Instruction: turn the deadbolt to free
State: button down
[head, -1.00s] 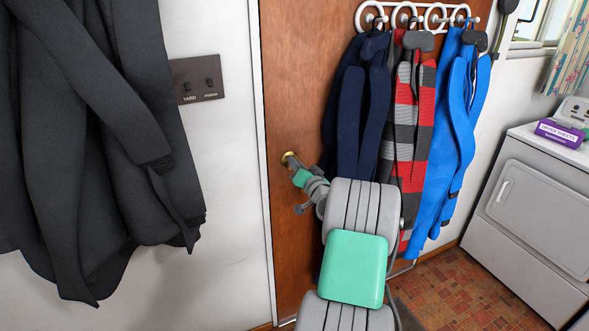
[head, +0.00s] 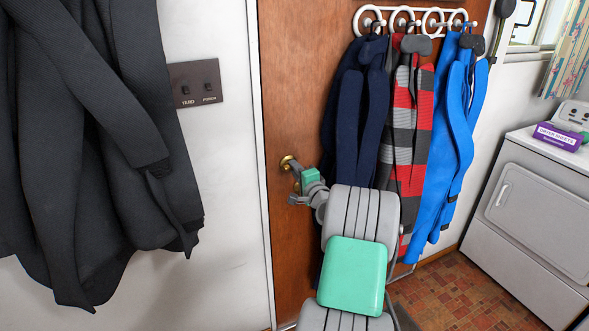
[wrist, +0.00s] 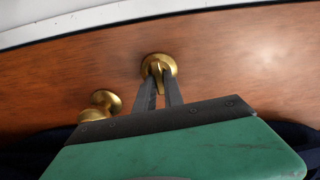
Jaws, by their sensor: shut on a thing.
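The brass deadbolt (head: 286,161) is on the brown wooden door, near its left edge. In the wrist view its round plate and thumb-turn (wrist: 158,66) show at the ends of the two dark fingers. My gripper (wrist: 159,86) is shut on the thumb-turn, with one finger on each side of it. In the head view my gripper (head: 293,165) reaches the deadbolt from the lower right, and its fingers partly hide the thumb-turn. Which way the bolt stands cannot be told from these frames.
A brass door knob (wrist: 103,101) sits close to the deadbolt. Coats (head: 357,110) hang from a white hook rack (head: 415,20) on the door. A dark coat (head: 90,150) and a switch plate (head: 195,83) are on the left wall. A white dryer (head: 535,215) stands at right.

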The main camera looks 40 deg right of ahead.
jog(key=shift+a+m, duration=0.1)
jog(key=shift+m, duration=0.4)
jog(key=c, duration=1.4)
grip_release()
jog(key=shift+c, duration=0.2)
jog(key=b+v, duration=0.1)
jog(key=v, duration=0.6)
jog(key=shift+s, duration=0.35)
